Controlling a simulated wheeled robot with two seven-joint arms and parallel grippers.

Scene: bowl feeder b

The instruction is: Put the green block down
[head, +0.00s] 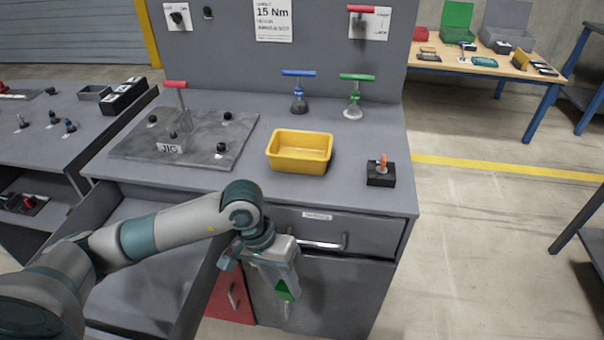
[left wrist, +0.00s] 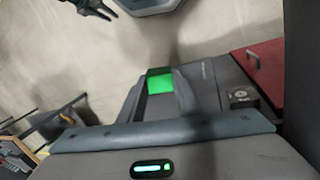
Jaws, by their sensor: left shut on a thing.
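My left gripper (head: 284,290) is shut on the green block (head: 285,291). It points down in front of the workbench's closed drawer and lower cabinet front, below the bench top. Only part of the green block shows between the fingers. In the left wrist view the green block (left wrist: 160,84) shows as a bright green patch between the grey fingers, with floor beyond it. A dark claw-like shape (left wrist: 98,8) at the top of that view looks like my right gripper, but its jaws are unclear.
A yellow bin (head: 300,168), a grey jig plate (head: 155,151) and a black holder with an orange-topped part (head: 381,178) stand on the bench. An open drawer (head: 128,208) lies under my left arm. A red panel (head: 226,302) is low beside the gripper.

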